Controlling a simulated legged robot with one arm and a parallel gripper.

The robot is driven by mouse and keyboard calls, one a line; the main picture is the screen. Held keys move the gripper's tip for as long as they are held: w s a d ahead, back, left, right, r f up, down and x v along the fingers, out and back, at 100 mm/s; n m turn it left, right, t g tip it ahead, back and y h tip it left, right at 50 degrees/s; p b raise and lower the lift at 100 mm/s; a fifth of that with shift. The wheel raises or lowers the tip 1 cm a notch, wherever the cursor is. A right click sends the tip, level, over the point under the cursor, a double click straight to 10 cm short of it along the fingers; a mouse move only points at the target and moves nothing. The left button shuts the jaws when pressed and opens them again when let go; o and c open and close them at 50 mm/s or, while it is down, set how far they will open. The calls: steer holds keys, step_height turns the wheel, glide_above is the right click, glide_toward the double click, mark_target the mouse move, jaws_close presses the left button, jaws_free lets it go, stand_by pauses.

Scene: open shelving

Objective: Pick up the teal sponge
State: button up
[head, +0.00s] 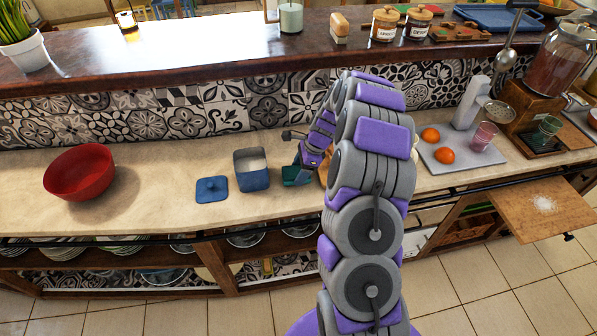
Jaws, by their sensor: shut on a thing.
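The teal sponge (291,177) is on or just above the light counter, right of a blue container; I cannot tell whether it touches the counter. My gripper (300,168) reaches down from the right and is shut on the sponge. Part of the sponge is hidden by the gripper, and my arm covers the counter to its right.
Left of the sponge are an open blue container (251,172) with white contents and its blue lid (212,189). A red bowl (79,172) stands farther left. Right of my arm, a grey tray (463,158) holds oranges and a pink glass. A raised dark ledge (200,50) runs behind.

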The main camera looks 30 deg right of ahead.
mark_target(294, 171)
step_height(294, 171, up, 3)
steer(key=shift+r+p, duration=0.2)
steer(key=shift+p, duration=0.45)
steer(key=s+r+p, duration=0.1)
steer(key=s+p, duration=0.1)
steer(key=s, duration=1.4)
steer(key=shift+a+p, duration=0.35)
steer(key=shift+p, duration=0.05)
